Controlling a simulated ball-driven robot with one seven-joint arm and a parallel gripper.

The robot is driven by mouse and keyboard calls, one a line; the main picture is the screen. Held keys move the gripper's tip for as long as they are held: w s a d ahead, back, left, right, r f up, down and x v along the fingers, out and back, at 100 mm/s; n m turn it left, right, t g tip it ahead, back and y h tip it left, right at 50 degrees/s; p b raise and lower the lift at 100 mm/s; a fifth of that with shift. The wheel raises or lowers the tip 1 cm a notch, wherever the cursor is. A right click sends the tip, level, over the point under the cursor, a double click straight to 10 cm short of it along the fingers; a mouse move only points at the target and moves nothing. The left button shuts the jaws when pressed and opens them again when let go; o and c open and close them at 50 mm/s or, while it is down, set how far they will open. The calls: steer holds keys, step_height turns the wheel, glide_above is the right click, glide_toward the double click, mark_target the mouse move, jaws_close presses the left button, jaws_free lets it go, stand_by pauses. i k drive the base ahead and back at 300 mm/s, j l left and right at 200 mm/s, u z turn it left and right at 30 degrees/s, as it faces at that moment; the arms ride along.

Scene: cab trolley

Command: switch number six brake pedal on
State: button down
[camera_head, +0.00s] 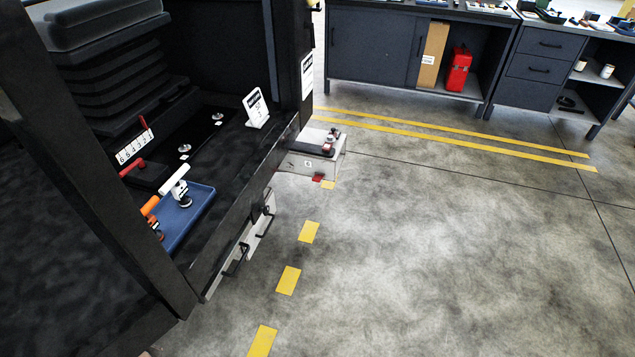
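I cannot pick out a brake pedal numbered six for certain. Inside the dark cab, a white strip of digits (135,145) stands on the floor at the left, with 6 at its near left end. Beside it is a black block with a red bar (131,166). Two small round metal knobs, a nearer one (184,148) and a farther one (217,116), rise from the black cab floor (215,140), each with a small white tag. Their on or off state cannot be read. My gripper is not in view.
A blue tray (200,207) in the cab holds white-handled (174,179) and orange-handled (150,206) items. A white card (256,108) stands near the sill. A light box (301,162) sits outside. Grey workbenches (370,45) stand behind. The concrete floor (430,240) at right is clear.

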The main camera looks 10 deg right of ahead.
mark_target(316, 177)
steer(key=i+l, duration=0.15)
steer(key=i, duration=0.35)
steer(key=i+l+u, duration=0.1)
steer(key=i, duration=0.4)
steer(key=i+l, duration=0.25)
steer(key=i, duration=0.2)
steer(key=i+l+u, duration=0.1)
steer(key=i, duration=0.4)
steer(key=i+l, duration=0.3)
steer(key=i, duration=0.2)
